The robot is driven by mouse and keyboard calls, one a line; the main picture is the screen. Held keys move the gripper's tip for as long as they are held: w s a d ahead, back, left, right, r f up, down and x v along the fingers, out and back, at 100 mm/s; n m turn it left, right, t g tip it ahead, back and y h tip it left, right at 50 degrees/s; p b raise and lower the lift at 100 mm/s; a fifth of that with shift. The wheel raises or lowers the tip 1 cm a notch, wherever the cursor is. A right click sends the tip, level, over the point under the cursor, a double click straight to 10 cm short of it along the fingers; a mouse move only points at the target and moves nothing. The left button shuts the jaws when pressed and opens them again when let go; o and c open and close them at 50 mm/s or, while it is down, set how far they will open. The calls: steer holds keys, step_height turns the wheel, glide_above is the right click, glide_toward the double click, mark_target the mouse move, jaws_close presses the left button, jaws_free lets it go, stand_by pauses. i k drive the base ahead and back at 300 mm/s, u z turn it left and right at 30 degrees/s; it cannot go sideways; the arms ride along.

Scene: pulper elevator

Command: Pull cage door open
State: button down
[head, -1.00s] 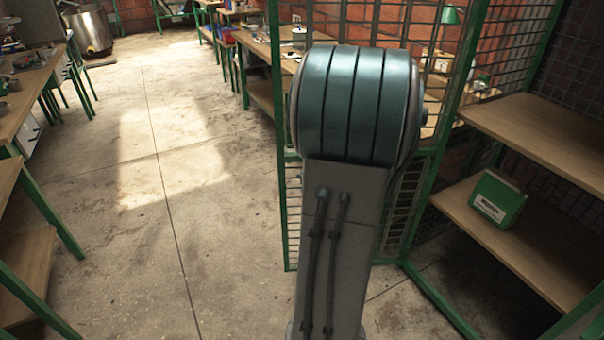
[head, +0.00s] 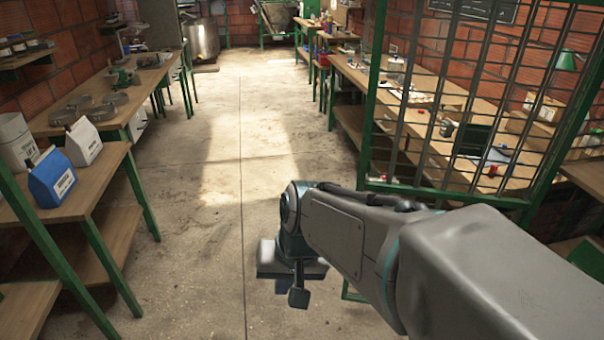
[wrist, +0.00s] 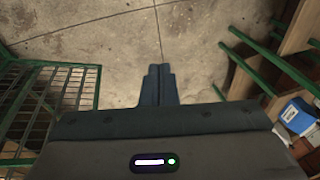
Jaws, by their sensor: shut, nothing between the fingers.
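The cage door appears as a green-framed wire mesh panel (head: 455,110) on the right of the head view. My arm hides its lower part. Mesh in a green frame also shows at the left edge of the wrist view (wrist: 45,90). My gripper (head: 298,297) is left of the panel in the head view, pointing down above the concrete floor and clear of the mesh. In the wrist view its dark fingers (wrist: 160,69) are together with nothing between them. No handle or latch can be made out.
Open concrete floor (head: 220,230) runs down the middle. On the left, a wooden table (head: 100,180) holds a blue bag (head: 52,180) and a white bag (head: 84,142). A long workbench (head: 440,130) stands behind the mesh. A steel vat (head: 200,38) is at the back.

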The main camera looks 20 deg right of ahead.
mark_target(471, 138)
steer(key=k, duration=0.6)
steer(key=z, duration=0.6)
steer(key=i, duration=1.55)
steer(key=u, duration=0.55)
